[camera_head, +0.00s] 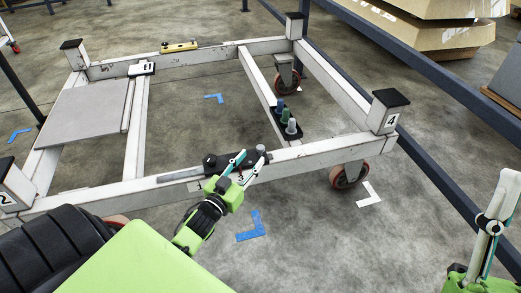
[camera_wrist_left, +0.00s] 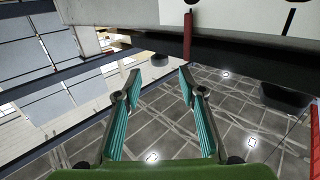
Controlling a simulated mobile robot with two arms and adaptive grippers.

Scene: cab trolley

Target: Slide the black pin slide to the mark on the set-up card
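A dark slide-like part, apparently the black pin slide (camera_head: 222,161), lies along the top of the trolley's front rail, beside a grey strip (camera_head: 180,175). My left gripper (camera_head: 248,162) is at this part, its teal fingers spread; they hide some of it. In the left wrist view the fingers (camera_wrist_left: 158,82) are apart with nothing seen between them. A thin red piece (camera_wrist_left: 187,36) hangs beyond them by the pale rail. A small white card with dark marks (camera_head: 142,68), possibly the set-up card, lies on the rear left beam. My right gripper (camera_head: 490,224) is at the right edge, away from the trolley.
A black holder with blue, green and grey pegs (camera_head: 286,122) sits on the right cross beam. A grey panel (camera_head: 85,110) covers the left bay. A yellow level (camera_head: 179,47) lies on the rear rail. A black-capped post (camera_head: 388,112) rises at the right corner.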

